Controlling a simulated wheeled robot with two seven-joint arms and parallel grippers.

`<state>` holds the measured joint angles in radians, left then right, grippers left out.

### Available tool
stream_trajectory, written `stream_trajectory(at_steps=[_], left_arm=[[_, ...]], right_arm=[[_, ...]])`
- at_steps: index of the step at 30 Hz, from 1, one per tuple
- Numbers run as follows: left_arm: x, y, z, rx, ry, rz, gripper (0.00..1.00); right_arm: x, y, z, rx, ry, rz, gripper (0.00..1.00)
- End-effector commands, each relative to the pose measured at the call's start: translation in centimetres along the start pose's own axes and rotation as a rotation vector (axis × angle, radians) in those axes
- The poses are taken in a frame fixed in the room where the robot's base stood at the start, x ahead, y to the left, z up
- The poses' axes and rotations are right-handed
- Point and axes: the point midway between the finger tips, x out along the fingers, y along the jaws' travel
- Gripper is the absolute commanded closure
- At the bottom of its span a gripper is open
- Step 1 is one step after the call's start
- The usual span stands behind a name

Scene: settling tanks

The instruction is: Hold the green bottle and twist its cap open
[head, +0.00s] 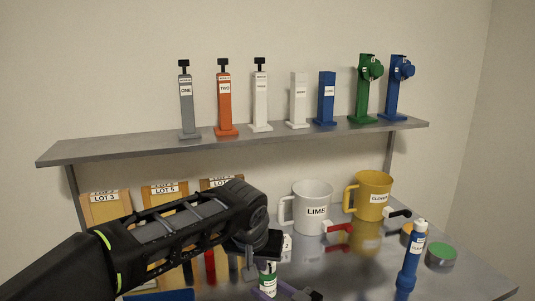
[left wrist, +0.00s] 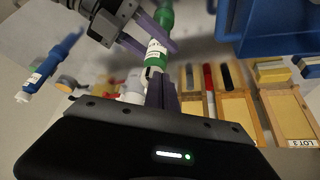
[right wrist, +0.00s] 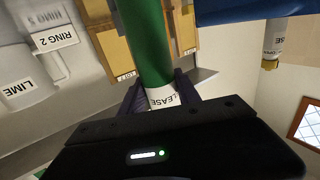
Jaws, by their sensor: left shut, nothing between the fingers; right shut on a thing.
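The green bottle (head: 267,281) stands upright near the bottom of the head view, with a white label. My right gripper (head: 288,291) is shut around it from the side; in the right wrist view its fingers clasp the bottle (right wrist: 150,45) at the label. The left wrist view shows the bottle (left wrist: 155,53) between the right fingers. My left gripper (head: 266,256) is above the bottle, fingers (left wrist: 160,80) shut and empty, their tips close to the bottle's end. The cap is mostly hidden by my left gripper; I cannot tell whether they touch.
A blue bottle (head: 409,264) stands to the right on the metal table. Behind are a white LIME mug (head: 313,213), a yellow mug (head: 374,202) and a red-handled valve (head: 338,229). A green-topped disc (head: 441,254) lies right. A shelf (head: 130,149) above holds several coloured fixtures.

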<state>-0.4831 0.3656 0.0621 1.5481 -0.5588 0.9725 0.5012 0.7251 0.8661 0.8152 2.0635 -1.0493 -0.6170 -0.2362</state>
Motion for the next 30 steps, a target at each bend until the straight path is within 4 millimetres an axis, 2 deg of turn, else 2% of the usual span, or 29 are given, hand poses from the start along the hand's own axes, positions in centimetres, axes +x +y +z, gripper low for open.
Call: stream_trajectory(at_steps=[30], left_arm=[[0.0, 1.8, 0.1, 0.0, -0.001, -0.001, 1.0]], right_arm=[[0.0, 0.0, 0.0, 0.0, 0.0, 0.0, 1.0]])
